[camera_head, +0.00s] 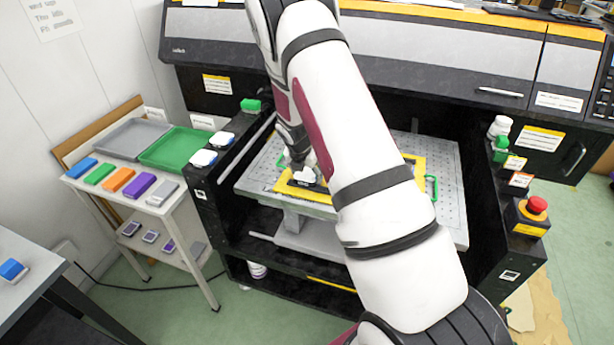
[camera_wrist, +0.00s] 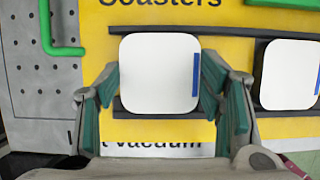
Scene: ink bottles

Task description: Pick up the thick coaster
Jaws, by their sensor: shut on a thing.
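A white square coaster (camera_wrist: 158,55) with rounded corners and a blue stripe along its right edge is between the fingers in the wrist view. My gripper (camera_wrist: 160,90) is shut on it, with a teal-padded finger against its left and right sides. Whether it is raised off the jig is hard to tell. A second white coaster (camera_wrist: 288,75), also with a blue stripe, lies to the right. The yellow jig (camera_wrist: 230,17) is lettered "Coasters" and has black strips under the coasters. In the head view my gripper (camera_head: 302,176) is low over the jig (camera_head: 283,186), and my arm hides much of it.
The jig lies on a grey perforated bed (camera_head: 449,190) inside a black printer, with green handles (camera_wrist: 60,50) around it. A red stop button (camera_head: 537,205) stands at the right. A side table at left holds a grey tray (camera_head: 100,152), a green tray (camera_head: 150,162) and several coloured blocks.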

